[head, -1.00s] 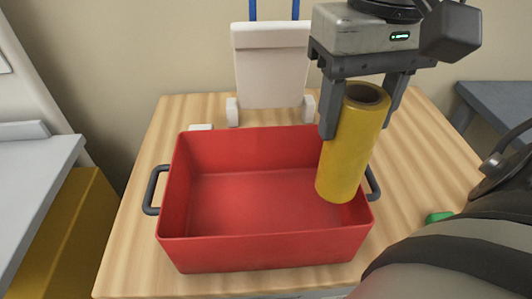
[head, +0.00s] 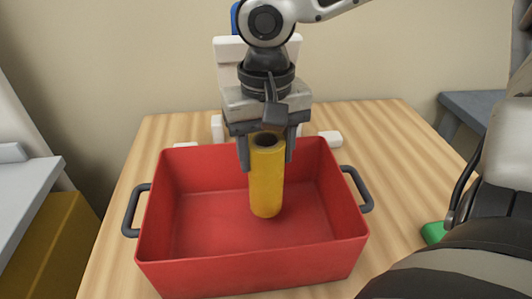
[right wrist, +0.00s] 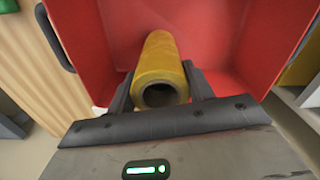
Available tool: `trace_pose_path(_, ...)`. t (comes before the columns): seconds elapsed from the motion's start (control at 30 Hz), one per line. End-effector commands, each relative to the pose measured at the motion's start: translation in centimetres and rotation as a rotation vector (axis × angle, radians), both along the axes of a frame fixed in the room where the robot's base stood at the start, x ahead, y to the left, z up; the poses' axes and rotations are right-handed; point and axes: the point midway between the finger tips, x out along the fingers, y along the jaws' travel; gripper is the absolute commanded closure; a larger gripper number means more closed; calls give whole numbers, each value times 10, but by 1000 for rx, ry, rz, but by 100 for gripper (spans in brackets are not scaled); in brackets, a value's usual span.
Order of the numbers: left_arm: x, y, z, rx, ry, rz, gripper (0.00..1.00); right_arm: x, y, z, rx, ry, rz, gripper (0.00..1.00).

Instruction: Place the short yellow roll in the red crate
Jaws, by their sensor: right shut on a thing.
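The short yellow roll (head: 267,184) stands nearly upright inside the red crate (head: 250,266), its hollow top end facing up. My right gripper (head: 267,163) is shut on the upper part of the roll, one finger on each side. The roll's lower end is at or just above the crate floor; I cannot tell if it touches. The right wrist view shows the roll (right wrist: 160,66) between the fingers (right wrist: 160,92), with the crate's red inside (right wrist: 225,35) beyond it. My left gripper is not in view.
The crate stands on a wooden table (head: 110,255) and has dark side handles (head: 357,188). A white stand (head: 229,52) is behind it. A green object (head: 433,233) lies at the right. A yellow box (head: 50,245) is at the left. The crate floor around the roll is bare.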

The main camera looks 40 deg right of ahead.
Motion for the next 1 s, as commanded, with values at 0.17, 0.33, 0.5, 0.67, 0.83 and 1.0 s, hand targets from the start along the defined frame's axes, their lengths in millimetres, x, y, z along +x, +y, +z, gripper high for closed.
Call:
trace_pose_path(0.17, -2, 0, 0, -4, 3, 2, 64, 0, 0, -2, 1, -4, 0, 96)
trace_pose_path(0.33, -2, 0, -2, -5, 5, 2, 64, 0, 0, -5, 1, -3, 0, 96)
trace_pose_path(0.5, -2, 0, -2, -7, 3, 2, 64, 0, 0, -10, 0, -2, 0, 96)
trace_pose_path(0.67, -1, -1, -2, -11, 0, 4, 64, 0, 0, -15, 0, -2, 0, 96)
trace_pose_path(0.83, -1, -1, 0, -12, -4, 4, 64, 0, 0, -15, 1, -1, 0, 29)
trace_pose_path(1.0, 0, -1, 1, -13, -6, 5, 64, 0, 0, -14, 0, -2, 0, 27)
